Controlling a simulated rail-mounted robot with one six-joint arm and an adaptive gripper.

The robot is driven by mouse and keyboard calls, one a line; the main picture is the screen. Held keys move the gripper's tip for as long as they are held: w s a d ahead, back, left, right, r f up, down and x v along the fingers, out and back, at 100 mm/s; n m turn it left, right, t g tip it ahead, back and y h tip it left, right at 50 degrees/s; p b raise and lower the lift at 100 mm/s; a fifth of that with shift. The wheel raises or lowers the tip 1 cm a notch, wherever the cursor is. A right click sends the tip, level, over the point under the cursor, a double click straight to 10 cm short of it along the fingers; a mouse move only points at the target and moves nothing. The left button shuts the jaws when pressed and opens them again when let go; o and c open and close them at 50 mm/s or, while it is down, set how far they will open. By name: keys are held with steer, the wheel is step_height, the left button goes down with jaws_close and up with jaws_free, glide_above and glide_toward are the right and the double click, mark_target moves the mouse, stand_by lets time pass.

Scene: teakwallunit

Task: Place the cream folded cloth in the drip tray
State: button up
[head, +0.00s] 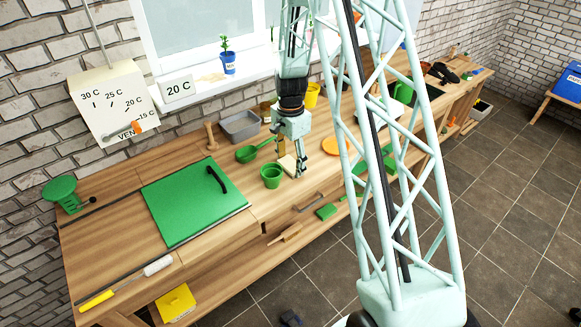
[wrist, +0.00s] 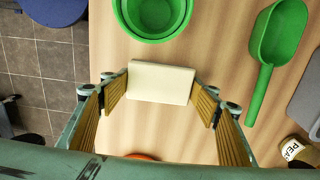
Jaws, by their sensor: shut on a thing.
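The cream folded cloth (wrist: 160,82) is a pale flat block between the two fingertips of my gripper (wrist: 160,88) in the wrist view. My gripper is shut on it by its two short ends. In the head view the cloth (head: 286,164) shows at the fingers of my gripper (head: 293,170), low over the wooden worktop; I cannot tell whether it touches the wood. A grey shallow tray (head: 240,127), which looks like the drip tray, stands at the back of the worktop by the wall, left of my gripper. Part of a grey thing, likely this tray (wrist: 306,108), shows at the right edge of the wrist view.
Green nested pots (wrist: 152,28) stand right beside the cloth. A green scoop (head: 249,154) lies between them and the tray. A labelled jar (wrist: 297,150) and a wooden pestle-like thing (head: 211,136) are near the tray. A green lid (head: 195,200) covers the left worktop.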

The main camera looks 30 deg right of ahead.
mark_target(290, 163)
steer(key=shift+r, duration=0.2)
step_height(290, 163, up, 10)
steer(key=shift+f, duration=0.2)
stand_by(0.7)
steer(key=shift+a, duration=0.1)
stand_by(0.6)
steer(key=w+a+r+n+b, duration=0.1)
steer(key=a+r+n+b, duration=0.2)
steer(key=a+r+n, duration=0.3)
steer(key=w+a+r+n+b, duration=0.1)
steer(key=a+r+n+b, duration=0.3)
steer(key=a+r+n, duration=0.3)
steer(key=shift+a+r+n, duration=0.3)
steer(key=shift+a+n, duration=1.4)
steer(key=shift+a, duration=1.85)
